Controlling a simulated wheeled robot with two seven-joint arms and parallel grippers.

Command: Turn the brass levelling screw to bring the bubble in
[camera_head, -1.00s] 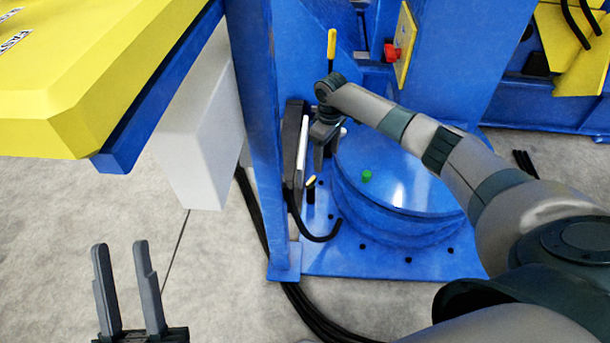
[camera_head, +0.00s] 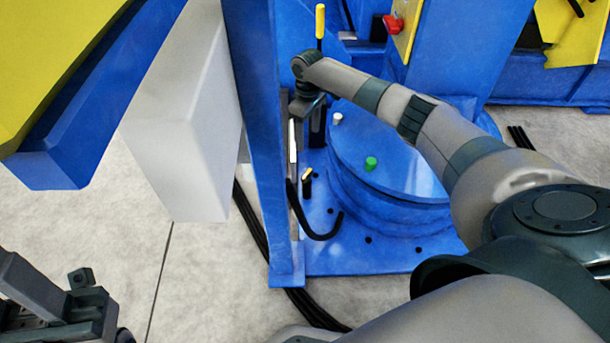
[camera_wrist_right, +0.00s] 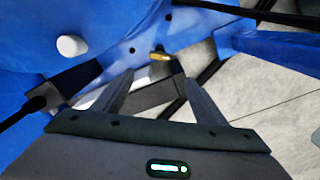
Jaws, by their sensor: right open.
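A brass-coloured piece (camera_head: 307,174) tops a short black post on the blue base, left of the round blue drum. It also shows in the right wrist view (camera_wrist_right: 160,57), just beyond the fingertips. My right gripper (camera_head: 307,122) hangs above and behind this post in the head view, partly hidden by its own wrist. In the wrist view my right gripper (camera_wrist_right: 155,76) is open, with nothing between its fingers and the brass piece apart from them. My left gripper (camera_head: 75,310) is only partly in view at the lower left; its fingers cannot be made out clearly. I cannot make out a bubble.
A blue upright (camera_head: 257,150) stands close left of my right gripper. A yellow-handled lever (camera_head: 320,22) and red switch (camera_head: 392,24) are behind. Black cables lie on the floor.

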